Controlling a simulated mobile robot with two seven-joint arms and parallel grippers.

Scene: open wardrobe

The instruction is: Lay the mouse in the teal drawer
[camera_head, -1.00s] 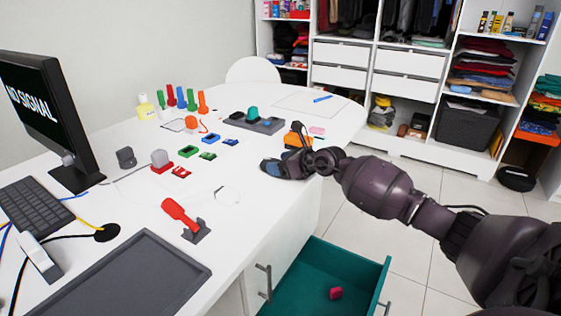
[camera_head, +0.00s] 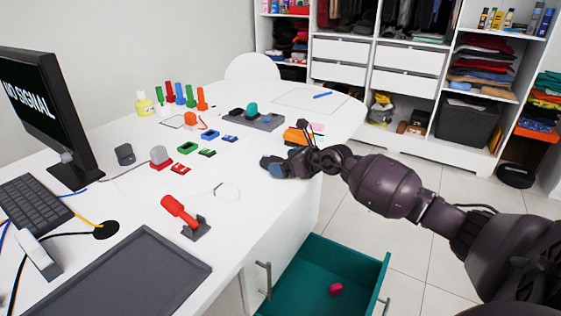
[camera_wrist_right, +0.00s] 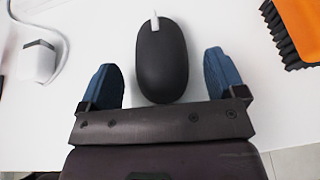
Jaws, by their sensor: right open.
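The black mouse (camera_wrist_right: 161,60) lies on the white desk in the right wrist view, with a pale scroll wheel at its far end. My right gripper (camera_wrist_right: 166,78) is open, with one blue finger on each side of the mouse and visible gaps between. In the head view my right gripper (camera_head: 277,167) is low at the desk's right edge, and I cannot make out the mouse there. The teal drawer (camera_head: 325,258) is pulled open below the desk edge, with a small pink-red block (camera_head: 336,289) inside. My left gripper is not in view.
An orange brush (camera_wrist_right: 299,25) with black bristles lies right of the gripper. A white object (camera_wrist_right: 36,62) with a cable is at left. A red handled item (camera_head: 180,210) stands on the desk, and a grey tray (camera_head: 125,275) lies near the front. Floor right of the drawer is clear.

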